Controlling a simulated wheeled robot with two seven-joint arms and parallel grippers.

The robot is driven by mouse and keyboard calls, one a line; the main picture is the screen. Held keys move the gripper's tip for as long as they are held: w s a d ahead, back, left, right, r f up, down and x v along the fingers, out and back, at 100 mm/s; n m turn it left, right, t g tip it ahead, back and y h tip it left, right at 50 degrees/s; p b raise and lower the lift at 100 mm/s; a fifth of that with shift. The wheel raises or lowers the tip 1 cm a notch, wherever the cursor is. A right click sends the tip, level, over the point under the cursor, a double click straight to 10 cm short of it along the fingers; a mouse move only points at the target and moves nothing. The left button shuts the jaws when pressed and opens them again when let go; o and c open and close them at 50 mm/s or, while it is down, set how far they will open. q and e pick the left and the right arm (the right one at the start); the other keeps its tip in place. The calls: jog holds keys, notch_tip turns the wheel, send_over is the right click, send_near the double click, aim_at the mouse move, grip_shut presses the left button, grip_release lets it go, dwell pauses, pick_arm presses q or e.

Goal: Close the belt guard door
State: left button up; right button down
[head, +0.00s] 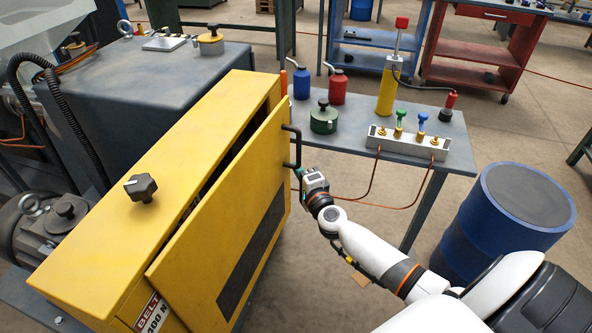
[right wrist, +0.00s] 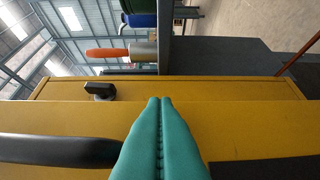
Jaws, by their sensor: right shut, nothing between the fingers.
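The yellow belt guard door (head: 225,200) stands ajar on the yellow belt guard housing (head: 200,130), with a dark gap along its top edge. A black bar handle (head: 293,147) is on the door's outer face near its far end. In the right wrist view the door (right wrist: 235,128) fills the middle, and the handle (right wrist: 60,150) lies left of the fingers. My right gripper (head: 300,171) is shut and empty, just below the handle at the door's outer face. Its teal fingertips (right wrist: 160,100) point at the door; whether they touch it I cannot tell. My left gripper is not in view.
A grey bench (head: 375,145) behind the right gripper carries bottles, a yellow cylinder (head: 388,92) and a valve manifold (head: 405,142). Orange hoses hang from the manifold. A blue drum (head: 515,210) stands at the right. A black knob (head: 140,187) sits on top of the housing.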

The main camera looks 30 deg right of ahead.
aim_at(285, 168)
jog(key=shift+w+a, duration=0.2)
jog(key=shift+w, duration=0.05)
jog(key=w+a, duration=0.1)
jog(key=w, duration=0.1)
jog(key=shift+w+a+r+p, duration=0.1)
jog(key=shift+w+a+p, duration=0.2)
jog(key=shift+a, duration=0.05)
jog(key=shift+w+a+f, duration=0.15)
jog(key=shift+w+f, duration=0.05)
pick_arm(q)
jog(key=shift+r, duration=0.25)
pick_arm(e)
jog(key=shift+s, duration=0.1)
